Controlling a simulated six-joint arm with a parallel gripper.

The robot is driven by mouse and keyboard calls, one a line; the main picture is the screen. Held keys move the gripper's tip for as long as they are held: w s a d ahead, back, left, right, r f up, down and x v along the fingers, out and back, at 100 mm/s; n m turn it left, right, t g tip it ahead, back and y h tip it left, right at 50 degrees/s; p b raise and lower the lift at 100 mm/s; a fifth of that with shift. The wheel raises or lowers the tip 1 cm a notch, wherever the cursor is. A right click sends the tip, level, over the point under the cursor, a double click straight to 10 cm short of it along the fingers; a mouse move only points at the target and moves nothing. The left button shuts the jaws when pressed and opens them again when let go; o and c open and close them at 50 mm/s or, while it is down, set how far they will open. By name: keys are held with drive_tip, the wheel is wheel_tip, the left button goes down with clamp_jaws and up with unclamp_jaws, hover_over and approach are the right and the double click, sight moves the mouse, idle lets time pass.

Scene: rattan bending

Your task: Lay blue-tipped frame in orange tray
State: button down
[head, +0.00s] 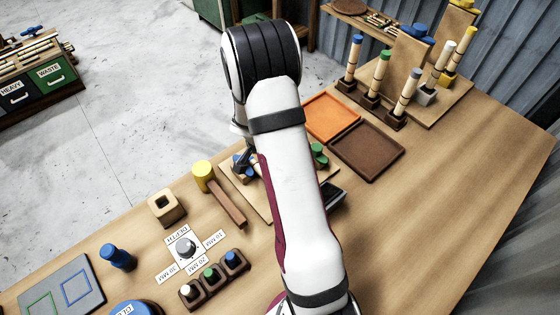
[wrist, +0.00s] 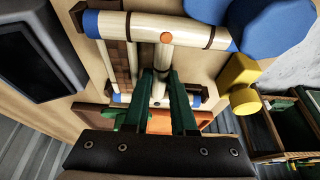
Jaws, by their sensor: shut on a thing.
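The blue-tipped frame (wrist: 190,30) shows in the wrist view as pale rods with blue ends, dark bindings and a middle rod between two cross rods. My gripper (wrist: 160,85) has its green fingers shut on the middle rod. In the head view my gripper (head: 243,160) is low over the board left of my arm, and the frame is mostly hidden there, with only small blue bits showing. The orange tray (head: 332,117) lies flat and empty beyond my arm, to the right of my gripper.
A brown tray (head: 367,150) adjoins the orange one. A yellow-headed mallet (head: 204,176) lies close left of my gripper, also in the wrist view (wrist: 240,85). Upright colour-tipped posts (head: 379,75) stand behind the trays. The table's right side (head: 450,190) is clear.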

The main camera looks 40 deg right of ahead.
wheel_tip(320, 180, up, 9)
drive_tip(key=shift+f, duration=0.1)
drive_tip(key=w+d+r, duration=0.1)
drive_tip(key=d+r, duration=0.1)
hover_over(328, 115)
drive_tip(key=a, duration=0.1)
wheel_tip(328, 115, down, 5)
drive_tip(key=shift+f, duration=0.15)
drive_tip(key=shift+w+a+f, duration=0.1)
drive_tip(key=shift+f, duration=3.2)
drive_tip(key=shift+f, duration=0.1)
drive_tip(key=c, duration=0.7)
unclamp_jaws()
